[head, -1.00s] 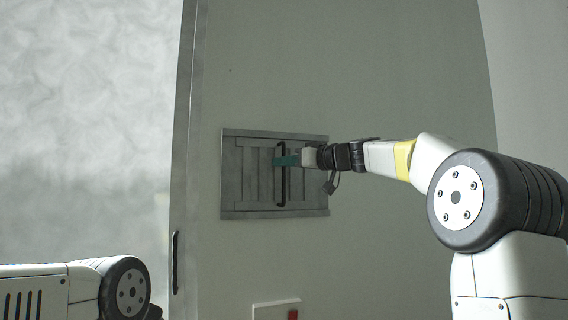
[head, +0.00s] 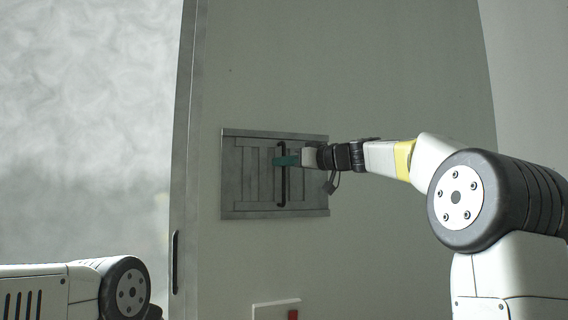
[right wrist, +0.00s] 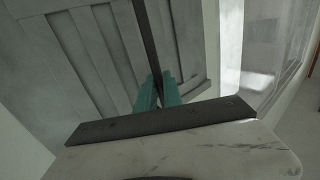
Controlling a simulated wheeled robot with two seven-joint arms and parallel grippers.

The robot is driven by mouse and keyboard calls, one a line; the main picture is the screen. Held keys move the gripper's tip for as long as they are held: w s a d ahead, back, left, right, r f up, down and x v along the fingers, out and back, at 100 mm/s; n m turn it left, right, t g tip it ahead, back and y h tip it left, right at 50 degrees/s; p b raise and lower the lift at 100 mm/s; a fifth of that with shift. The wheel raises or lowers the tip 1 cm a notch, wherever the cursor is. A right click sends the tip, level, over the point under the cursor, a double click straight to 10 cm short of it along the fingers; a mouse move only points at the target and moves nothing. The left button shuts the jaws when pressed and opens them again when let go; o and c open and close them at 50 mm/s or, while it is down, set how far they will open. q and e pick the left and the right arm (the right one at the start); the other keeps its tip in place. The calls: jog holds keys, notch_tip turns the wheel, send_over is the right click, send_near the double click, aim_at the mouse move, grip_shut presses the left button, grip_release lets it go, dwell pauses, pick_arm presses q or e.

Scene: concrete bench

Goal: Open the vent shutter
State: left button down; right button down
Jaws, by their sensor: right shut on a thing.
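The vent shutter (head: 255,190) is a grey slatted panel in a metal frame on the pale wall panel. A dark vertical bar handle (head: 283,190) stands on it, right of its middle. My right gripper (head: 279,161) has teal fingers and reaches in from the right at the upper part of the handle. In the right wrist view, the teal fingers (right wrist: 158,92) are closed on the dark handle (right wrist: 147,38), one on each side, with the slatted shutter (right wrist: 85,50) behind. My left gripper is out of view; only part of my left arm shows at lower left.
A tall dark handle (head: 176,262) sits at the left edge of the wall panel. A white box with a red part (head: 293,315) is at the bottom, below the shutter. The wall around the shutter is clear.

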jog(key=shift+w+d, duration=0.2)
jog(key=shift+d, duration=0.4)
jog(key=shift+w+d, duration=0.2)
jog(key=shift+d, duration=0.4)
jog(key=c, duration=1.5)
grip_release()
jog(key=shift+s, duration=0.1)
jog(key=v, duration=0.7)
jog(key=shift+s+d, duration=0.25)
jog(key=s+d+f+m+g+h, duration=0.1)
jog(key=s+d+f+m+h, duration=0.1)
jog(key=s+f, duration=0.8)
jog(key=s+d+f+m+g+h, duration=0.2)
jog(key=s+f+m+h, duration=0.2)
jog(key=s+f, duration=0.7)
jog(key=s+d+f+m+g+h, duration=0.1)
jog(key=s+f+h, duration=0.5)
jog(key=f, duration=1.2)
jog(key=shift+s+d+m+g, duration=0.2)
jog(key=shift+s+m, duration=0.25)
jog(key=shift+s, duration=0.3)
jog(key=shift+s+d+m+g, duration=0.1)
jog(key=shift+s+d+m, duration=0.25)
jog(key=shift+s, duration=0.35)
jog(key=shift+s+d+m+g, duration=0.15)
jog(key=shift+s+m, duration=0.35)
jog(key=shift+s, duration=0.25)
